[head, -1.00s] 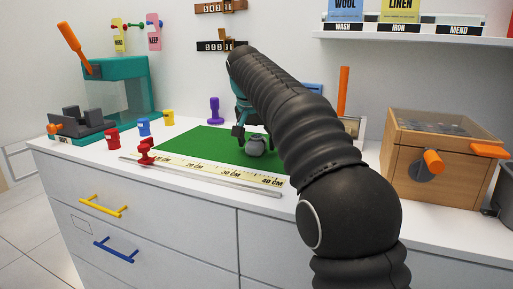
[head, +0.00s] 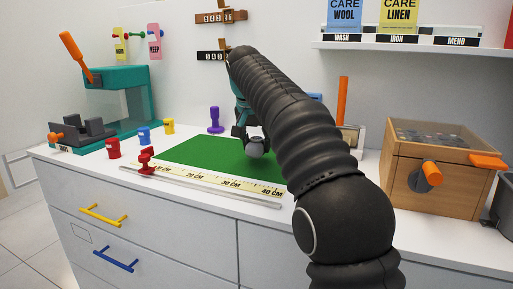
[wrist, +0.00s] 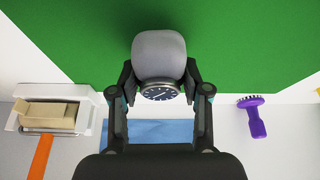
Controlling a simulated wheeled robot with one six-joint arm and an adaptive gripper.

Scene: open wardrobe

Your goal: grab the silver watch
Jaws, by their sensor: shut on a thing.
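The watch (wrist: 159,93) shows in the wrist view as a dark round dial with a pale rim, against a smooth grey rounded body (wrist: 159,55). In the head view the grey body (head: 255,148) is small, and the dial cannot be made out. My gripper (wrist: 160,82) is shut on the watch with its grey body, one finger on each side. In the head view my gripper (head: 250,136) holds it over the green mat (head: 200,152), seemingly a little above it. The strap cannot be made out.
A ruler rail (head: 215,183) with a red slider runs along the mat's front. A wooden box (head: 435,180) with orange handles stands right. A purple brush-like thing (wrist: 255,117) stands behind the mat. Small red, blue and yellow cups stand left. The mat's left part is clear.

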